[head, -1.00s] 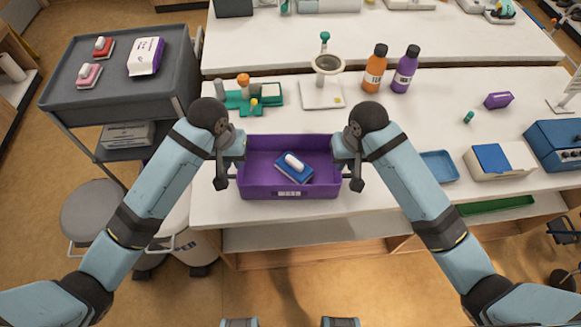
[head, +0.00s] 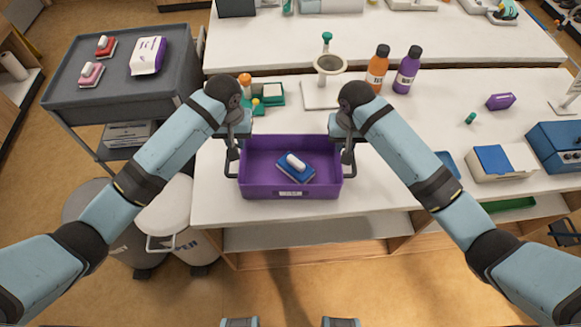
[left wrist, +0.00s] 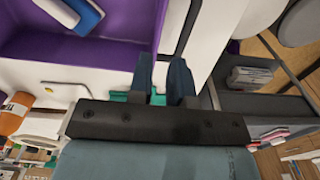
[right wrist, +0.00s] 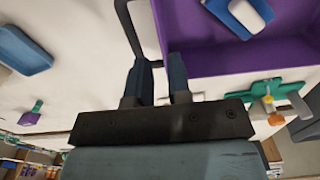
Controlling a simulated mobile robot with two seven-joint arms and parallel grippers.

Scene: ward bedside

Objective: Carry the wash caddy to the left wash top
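The purple wash caddy (head: 258,192), an open bin with a side handle at each end, sits level on the near white worktop (head: 375,205). A blue-and-white brush or sponge (head: 295,167) lies inside it. My left gripper (head: 233,152) is beside the caddy's left end, near its handle. In the left wrist view its fingers (left wrist: 163,78) are apart, with the dark handle just beyond. My right gripper (head: 346,155) is beside the right end. In the right wrist view its fingers (right wrist: 160,80) are apart near the other handle (right wrist: 140,28). Both look empty; exact contact with the handles is unclear.
A grey cart (head: 110,97) with soap items and a wipes pack stands at the left. Behind the caddy are a green tray (head: 270,94), a stand with a bowl (head: 328,66) and bottles (head: 377,70). Boxes (head: 500,160) are at the right. Bins stand below left.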

